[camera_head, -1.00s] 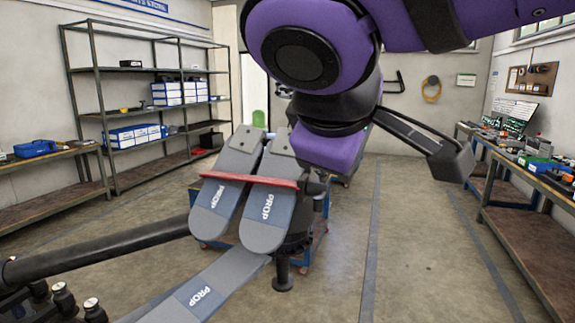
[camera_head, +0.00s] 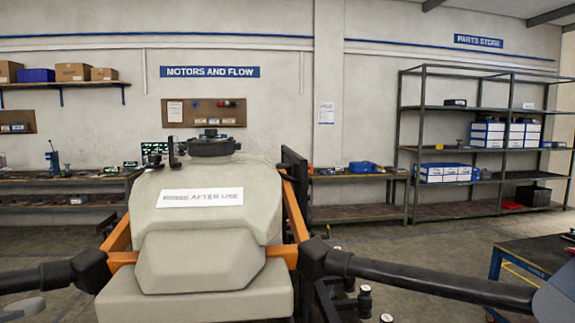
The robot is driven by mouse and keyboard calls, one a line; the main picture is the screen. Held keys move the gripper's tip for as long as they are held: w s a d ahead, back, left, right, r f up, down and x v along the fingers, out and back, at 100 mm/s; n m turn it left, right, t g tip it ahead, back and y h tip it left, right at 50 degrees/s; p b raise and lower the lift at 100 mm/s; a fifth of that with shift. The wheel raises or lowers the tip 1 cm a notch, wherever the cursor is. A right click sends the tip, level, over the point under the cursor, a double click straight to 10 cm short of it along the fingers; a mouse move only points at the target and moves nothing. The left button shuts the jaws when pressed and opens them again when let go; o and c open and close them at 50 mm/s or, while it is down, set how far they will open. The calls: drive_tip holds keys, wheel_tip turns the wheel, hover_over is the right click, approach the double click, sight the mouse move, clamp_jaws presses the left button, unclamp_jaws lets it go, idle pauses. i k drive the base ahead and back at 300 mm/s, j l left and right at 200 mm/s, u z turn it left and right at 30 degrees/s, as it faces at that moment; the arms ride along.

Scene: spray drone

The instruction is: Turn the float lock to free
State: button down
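The spray drone's pale grey tank (camera_head: 208,215) fills the centre-left of the head view. It has a black round cap (camera_head: 210,146) on top and a white label (camera_head: 200,198) whose clear words read "AFTER USE". An orange frame (camera_head: 292,212) runs around the tank, and black arms (camera_head: 430,281) reach out to both sides. I cannot make out a float lock in this view. My gripper is not in view.
A workbench (camera_head: 355,215) runs along the back wall. A metal shelf rack (camera_head: 405,140) with blue-and-white boxes stands at the right. A blue-framed table (camera_head: 535,255) stands at the right edge. Floor shows between the drone and the rack.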

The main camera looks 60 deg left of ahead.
sight(155, 159)
drive_tip(key=u, duration=2.65)
drive_tip(key=i+j, duration=0.3)
drive_tip(key=j, duration=0.25)
